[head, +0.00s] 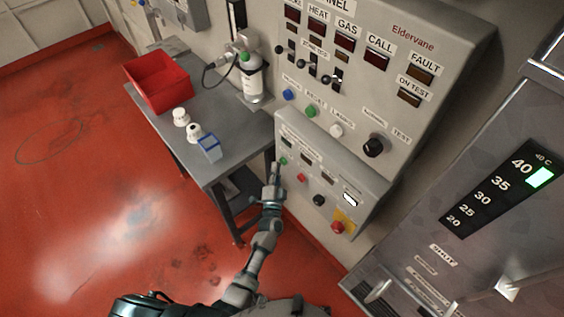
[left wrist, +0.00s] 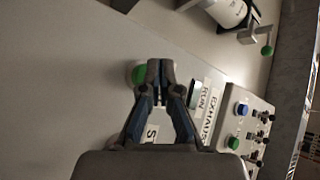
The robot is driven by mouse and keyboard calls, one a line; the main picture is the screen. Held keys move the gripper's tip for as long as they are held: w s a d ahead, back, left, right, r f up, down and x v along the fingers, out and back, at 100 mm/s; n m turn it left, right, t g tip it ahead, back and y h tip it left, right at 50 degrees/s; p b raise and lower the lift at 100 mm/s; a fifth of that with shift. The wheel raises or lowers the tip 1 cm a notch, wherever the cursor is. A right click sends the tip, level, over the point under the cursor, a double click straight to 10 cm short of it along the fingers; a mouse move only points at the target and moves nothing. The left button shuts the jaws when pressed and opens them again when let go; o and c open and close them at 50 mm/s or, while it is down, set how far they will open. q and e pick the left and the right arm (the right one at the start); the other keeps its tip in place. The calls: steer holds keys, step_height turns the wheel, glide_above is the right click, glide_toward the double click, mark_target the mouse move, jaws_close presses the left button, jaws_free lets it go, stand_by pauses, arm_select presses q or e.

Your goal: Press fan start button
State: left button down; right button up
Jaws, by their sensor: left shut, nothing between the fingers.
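A green button (head: 283,161) sits at the left end of the lower sloped control box (head: 372,188). In the left wrist view the green button (left wrist: 138,74) shows just left of the fingertips, partly covered by them. A label starting with "S" (left wrist: 151,133) is partly hidden by the fingers. My left gripper (head: 275,166) is shut and empty, its tips close beside the green button. In the left wrist view its tips (left wrist: 160,66) are together; I cannot tell whether they touch the button. My right gripper is not in view.
The control box also has a red button (head: 301,178), a black knob (head: 319,200) and a red mushroom button (head: 337,227) on yellow. Above it is a large alarm panel (head: 440,55). A grey table (head: 235,160) with a red bin (head: 158,82) stands left.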

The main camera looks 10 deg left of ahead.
arm_select(q)
steer(key=shift+w+d, duration=0.5)
steer(key=shift+w, duration=0.15)
stand_by(1.0)
stand_by(0.4)
steer(key=shift+s+a+p, duration=0.6)
steer(key=shift+s+a, duration=0.05)
steer(key=shift+s, duration=0.25)
steer(key=shift+s+a+p, duration=0.75)
steer(key=shift+s+a, duration=0.05)
steer(key=shift+s, duration=0.2)
steer(key=shift+s+a+p, duration=0.7)
steer(key=shift+s+a, duration=0.05)
steer(key=shift+s, duration=0.25)
